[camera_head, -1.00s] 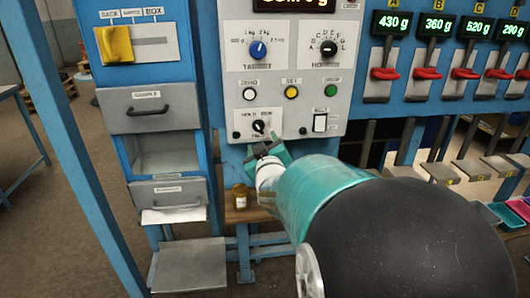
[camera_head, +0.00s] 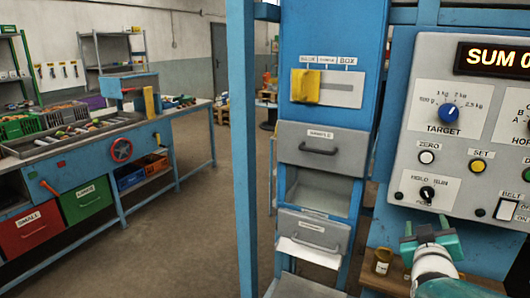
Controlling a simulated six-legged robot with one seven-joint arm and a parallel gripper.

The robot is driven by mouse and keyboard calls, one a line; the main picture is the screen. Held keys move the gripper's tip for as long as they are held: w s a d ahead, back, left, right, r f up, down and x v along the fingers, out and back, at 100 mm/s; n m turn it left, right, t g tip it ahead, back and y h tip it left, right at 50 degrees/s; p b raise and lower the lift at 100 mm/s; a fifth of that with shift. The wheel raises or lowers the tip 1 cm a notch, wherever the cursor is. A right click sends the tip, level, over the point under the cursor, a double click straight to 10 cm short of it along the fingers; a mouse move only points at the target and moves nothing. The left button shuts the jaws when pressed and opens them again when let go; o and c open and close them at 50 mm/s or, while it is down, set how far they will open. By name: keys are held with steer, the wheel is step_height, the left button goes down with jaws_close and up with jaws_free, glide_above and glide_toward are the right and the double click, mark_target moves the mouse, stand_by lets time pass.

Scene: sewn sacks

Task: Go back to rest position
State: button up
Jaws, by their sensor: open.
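My gripper (camera_head: 430,243) shows at the lower right, in front of the lower edge of the grey control panel (camera_head: 410,197). Its two teal-green fingers stand apart with nothing between them. The panel also carries a blue TARGET knob (camera_head: 448,113), a white ZERO button (camera_head: 426,157) and a yellow SET button (camera_head: 478,166). The display (camera_head: 497,60) reads "SUM 0", cut off at the right edge.
A blue cabinet with a yellow slider (camera_head: 306,87) and grey drawers (camera_head: 320,147) stands left of the panel. A small brown jar (camera_head: 382,261) sits below. A blue post (camera_head: 241,150) rises nearby. A sorting bench (camera_head: 90,160) stands far left, with open floor between.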

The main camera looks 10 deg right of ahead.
steer(key=a+f+g+y, duration=0.2)
steer(key=a+y, duration=0.3)
steer(key=a, duration=0.5)
steer(key=s+a+f+g+y, duration=0.2)
steer(key=s+a+g, duration=0.1)
steer(key=s+a, duration=0.4)
steer(key=s+a+f+g+y, duration=0.1)
steer(key=s+a+g+y, duration=0.1)
steer(key=s+a+g, duration=0.2)
steer(key=s+a, duration=0.3)
steer(key=a, duration=0.4)
steer(key=shift+f+n+y, duration=0.3)
steer(key=shift+f+n, duration=0.05)
steer(key=shift+n, duration=0.05)
